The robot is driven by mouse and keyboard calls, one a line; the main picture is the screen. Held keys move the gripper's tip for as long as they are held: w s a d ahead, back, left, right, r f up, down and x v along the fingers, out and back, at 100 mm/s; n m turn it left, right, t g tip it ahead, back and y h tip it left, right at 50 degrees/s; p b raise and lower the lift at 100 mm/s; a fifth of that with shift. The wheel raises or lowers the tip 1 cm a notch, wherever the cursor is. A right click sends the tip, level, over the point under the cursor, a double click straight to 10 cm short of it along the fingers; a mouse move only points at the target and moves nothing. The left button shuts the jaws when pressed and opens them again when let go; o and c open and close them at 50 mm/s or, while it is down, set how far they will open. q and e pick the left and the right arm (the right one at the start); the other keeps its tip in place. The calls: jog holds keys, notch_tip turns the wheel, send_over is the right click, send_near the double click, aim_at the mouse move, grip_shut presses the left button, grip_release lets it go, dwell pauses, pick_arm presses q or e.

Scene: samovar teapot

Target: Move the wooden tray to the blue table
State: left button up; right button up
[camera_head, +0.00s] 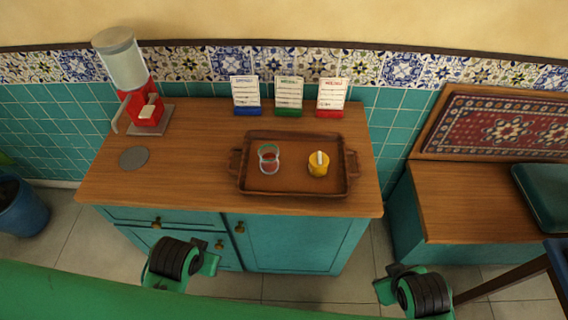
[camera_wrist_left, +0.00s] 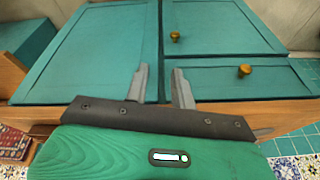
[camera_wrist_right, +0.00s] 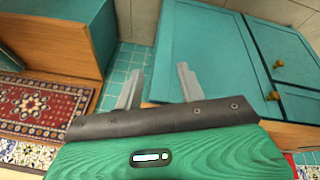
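The brown wooden tray (camera_head: 292,187) lies on the wooden top of a teal cabinet (camera_head: 180,192), with a handle at each end. On it stand a glass (camera_head: 269,158) with reddish contents and a small yellow pot (camera_head: 318,165) with a pale piece on top. My left gripper (camera_wrist_left: 158,82) and right gripper (camera_wrist_right: 158,82) are open and empty, in front of the cabinet and apart from the tray. A dark blue corner with a slanting leg (camera_head: 556,256) shows at the right edge; it may be the blue table, mostly out of view.
A red dispenser (camera_head: 145,105) stands at the cabinet's back left, near a grey disc (camera_head: 134,158). Three cards (camera_head: 289,93) stand behind the tray. A wooden bench (camera_head: 480,205) with a teal cushion (camera_head: 545,195) is at right. A blue pot (camera_head: 22,208) stands on the floor at left.

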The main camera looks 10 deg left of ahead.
pick_arm(q)
jog(key=w+r, duration=0.3)
jog(key=w, duration=0.3)
pick_arm(e)
jog(key=w+r+n+t, duration=0.2)
jog(key=w+r+n, duration=0.1)
jog(key=w+n, duration=0.25)
pick_arm(q)
jog(key=n+y, duration=0.2)
send_near(231, 154)
notch_tip(231, 154, up, 3)
jog(key=s+d, duration=0.1)
jog(key=s, duration=0.2)
pick_arm(e)
jog(key=n+t+y, duration=0.2)
jog(key=n+t, duration=0.5)
jog(key=n, duration=1.7)
send_near(359, 165)
jog(key=v, duration=0.4)
jog(key=shift+s+d+f, duration=0.2)
pick_arm(q)
jog(key=shift+w+d+r+t, duration=0.15)
jog(key=shift+w+r+t, duration=0.2)
jog(key=shift+w+t, duration=0.1)
pick_arm(e)
jog(key=shift+w+a+n, duration=0.1)
jog(key=shift+w+n, duration=0.1)
jog(key=shift+n, duration=0.45)
jog(key=shift+w, duration=0.1)
